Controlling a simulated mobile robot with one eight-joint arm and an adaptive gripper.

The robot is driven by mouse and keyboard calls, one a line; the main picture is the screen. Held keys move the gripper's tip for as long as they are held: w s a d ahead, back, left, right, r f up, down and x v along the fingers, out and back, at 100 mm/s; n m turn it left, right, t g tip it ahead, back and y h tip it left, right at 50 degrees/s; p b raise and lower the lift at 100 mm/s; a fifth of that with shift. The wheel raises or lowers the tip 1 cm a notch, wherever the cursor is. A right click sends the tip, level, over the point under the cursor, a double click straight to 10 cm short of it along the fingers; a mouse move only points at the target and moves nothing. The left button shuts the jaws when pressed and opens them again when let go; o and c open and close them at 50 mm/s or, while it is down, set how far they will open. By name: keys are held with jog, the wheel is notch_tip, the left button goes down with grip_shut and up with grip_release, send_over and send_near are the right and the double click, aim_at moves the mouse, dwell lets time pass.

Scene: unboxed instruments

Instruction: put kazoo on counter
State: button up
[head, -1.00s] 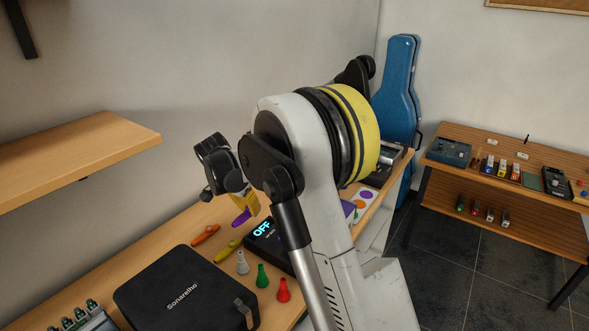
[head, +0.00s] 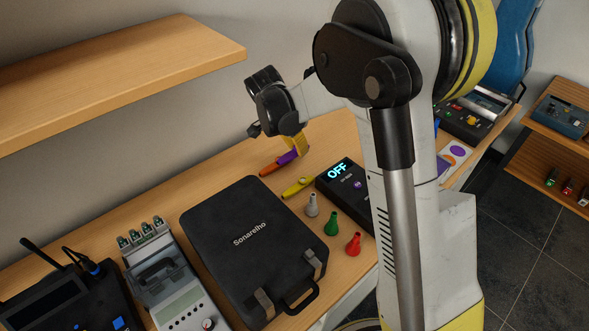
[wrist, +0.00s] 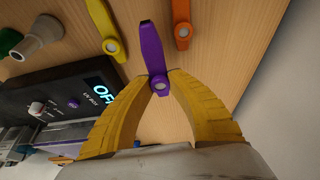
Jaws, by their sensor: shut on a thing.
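My gripper (wrist: 159,82) is shut on a purple kazoo (wrist: 152,45), gripping it by its round end between the yellow fingertips. The kazoo's long end points away from my gripper. In the head view the purple kazoo (head: 287,158) shows just below the yellow fingers, over the wooden counter (head: 222,158). I cannot tell whether it touches the wood. An orange kazoo (wrist: 181,20) lies close beside it on the counter, and a yellow kazoo (wrist: 99,27) lies on the other side.
A black device reading OFF (head: 348,187) and white, green and red cone-shaped pieces (head: 331,223) are near the kazoos. A black Sonarelho case (head: 240,245) and a grey device (head: 165,275) stand nearer. A wooden shelf (head: 130,75) juts from the wall. Bare counter lies behind the case.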

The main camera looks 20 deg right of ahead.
aim_at(290, 157)
jog(key=shift+s+a+f+b, duration=0.35)
jog(key=shift+s+a+f, duration=0.7)
jog(key=shift+a, duration=0.2)
jog(key=shift+f+b, duration=0.75)
jog(key=shift+f, duration=1.2)
jog(key=shift+f, duration=0.15)
jog(key=o, duration=0.6)
jog(key=p+v, duration=0.2)
jog(key=v, duration=0.6)
